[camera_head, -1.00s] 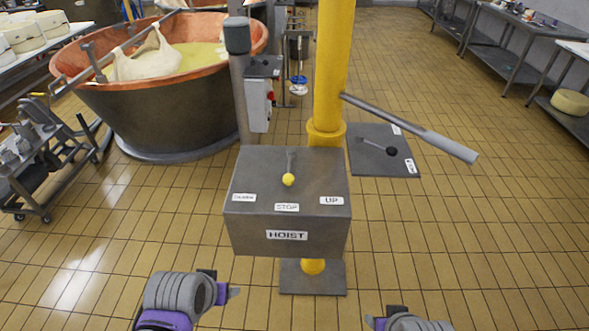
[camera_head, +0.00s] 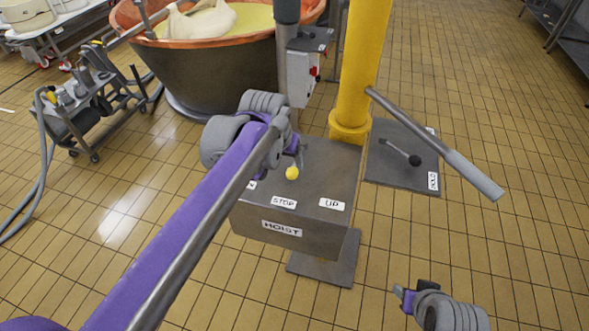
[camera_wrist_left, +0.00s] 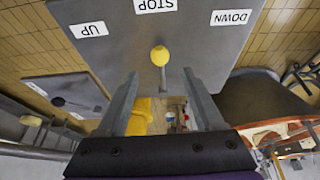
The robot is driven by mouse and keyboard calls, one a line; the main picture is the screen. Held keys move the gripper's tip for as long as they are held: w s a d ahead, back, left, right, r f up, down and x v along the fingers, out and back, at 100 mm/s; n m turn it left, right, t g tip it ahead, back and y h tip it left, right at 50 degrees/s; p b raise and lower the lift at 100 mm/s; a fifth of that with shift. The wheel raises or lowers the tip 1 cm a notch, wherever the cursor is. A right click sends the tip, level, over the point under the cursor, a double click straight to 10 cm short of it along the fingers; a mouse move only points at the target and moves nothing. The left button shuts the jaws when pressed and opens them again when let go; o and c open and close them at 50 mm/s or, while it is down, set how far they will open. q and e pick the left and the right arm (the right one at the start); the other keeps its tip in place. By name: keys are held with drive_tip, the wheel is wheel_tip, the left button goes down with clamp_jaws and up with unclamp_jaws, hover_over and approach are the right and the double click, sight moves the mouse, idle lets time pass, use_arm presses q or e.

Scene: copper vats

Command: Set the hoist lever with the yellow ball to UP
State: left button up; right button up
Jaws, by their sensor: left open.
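The hoist box (camera_head: 325,235) is a grey box on a post, with STOP (camera_head: 284,202) and UP (camera_head: 332,204) labels on its top. Its lever ends in a yellow ball (camera_head: 292,173), which lines up with the STOP label. My left gripper (camera_head: 297,150) is over the back left of the box top, close to the ball, and its arm hides most of the DOWN label. In the left wrist view its open fingers (camera_wrist_left: 160,82) point at the ball (camera_wrist_left: 160,55), which shows just past and between the tips. My right gripper (camera_head: 408,298) is low on the right, away from the box.
A yellow column (camera_head: 362,70) with a long grey bar (camera_head: 435,145) stands behind the box. A plate with a black-ball lever and HOLD label (camera_head: 433,181) is to the right. A copper vat (camera_head: 220,70) and a cart (camera_head: 95,115) stand at the left.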

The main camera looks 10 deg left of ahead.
sight(291, 172)
use_arm(q)
drive_tip(key=x, duration=0.9)
drive_tip(key=shift+f, duration=0.1)
drive_tip(key=shift+c, duration=0.2)
clamp_jaws()
idle(0.9)
